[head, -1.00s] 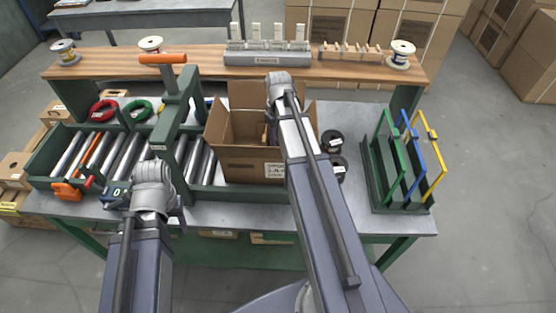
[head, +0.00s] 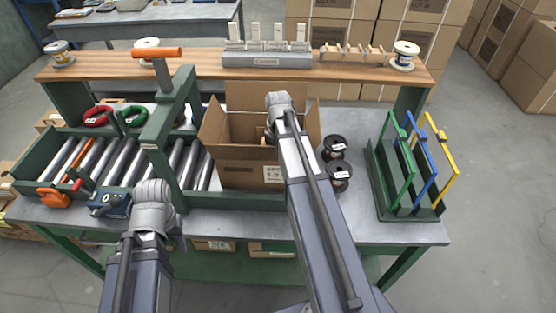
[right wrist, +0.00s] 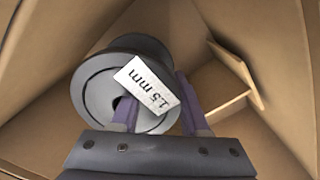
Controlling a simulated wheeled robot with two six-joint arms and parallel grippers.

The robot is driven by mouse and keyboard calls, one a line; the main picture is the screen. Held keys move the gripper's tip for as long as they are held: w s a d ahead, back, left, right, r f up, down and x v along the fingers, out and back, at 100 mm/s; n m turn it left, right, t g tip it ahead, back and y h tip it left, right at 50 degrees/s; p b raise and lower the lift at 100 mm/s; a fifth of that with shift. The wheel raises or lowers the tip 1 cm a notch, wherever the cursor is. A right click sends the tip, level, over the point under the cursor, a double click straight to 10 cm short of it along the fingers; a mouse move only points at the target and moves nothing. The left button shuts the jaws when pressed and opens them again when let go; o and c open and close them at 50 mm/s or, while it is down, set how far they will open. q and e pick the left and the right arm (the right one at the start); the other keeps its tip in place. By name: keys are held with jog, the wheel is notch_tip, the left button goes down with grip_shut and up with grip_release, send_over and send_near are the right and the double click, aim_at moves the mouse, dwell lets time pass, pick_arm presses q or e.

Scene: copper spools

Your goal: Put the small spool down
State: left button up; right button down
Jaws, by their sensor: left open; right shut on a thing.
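My right wrist is over the open cardboard box (head: 236,172) in the head view; the fingers and held spool are mostly hidden there by the arm and box. Two dark spools, one behind (head: 335,147) and one nearer (head: 339,176), stand on the table right of the box. My left gripper (head: 152,200) is open and empty at the front left, beside a small blue device.
A roller conveyor (head: 92,160) with a green frame lies left of the box. A green rack (head: 381,190) with coloured frames stands at the right. A wooden shelf (head: 200,62) runs behind. In the box, a cardboard divider (right wrist: 235,72) stands right of the spool.

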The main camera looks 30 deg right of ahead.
jog(key=shift+f+b, duration=0.4)
jog(key=shift+b, duration=0.05)
jog(key=shift+f, duration=0.2)
jog(key=shift+c, duration=2)
grip_release()
jog(key=shift+r, duration=0.1)
jog(key=shift+r, duration=0.15)
notch_tip(320, 180, up, 13)
jog(key=p, duration=1.3)
